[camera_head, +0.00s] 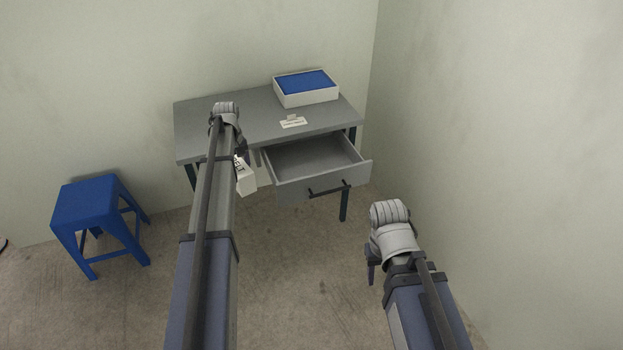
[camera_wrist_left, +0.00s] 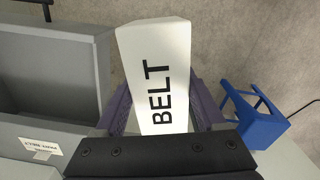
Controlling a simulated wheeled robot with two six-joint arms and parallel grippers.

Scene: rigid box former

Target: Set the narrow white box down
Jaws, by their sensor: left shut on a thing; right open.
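The narrow white box (camera_head: 246,178), with black lettering that reads BELT in the left wrist view (camera_wrist_left: 155,75), hangs tilted beside the desk's front edge in the head view. My left gripper (camera_wrist_left: 162,112) is shut on it, with one purple finger on each side. In the head view my left arm covers most of that gripper. The box is left of the open drawer and apart from the floor. My right gripper (camera_head: 372,264) is open and empty, low on the right near the wall; its fingers are partly hidden by the wrist.
The grey desk (camera_head: 190,142) stands against the back wall. Its drawer (camera_head: 315,184) is pulled out and looks empty. A white box with a blue inside (camera_head: 306,88) and a small label card (camera_head: 293,122) are on the desktop. A blue stool (camera_head: 88,200) stands at left.

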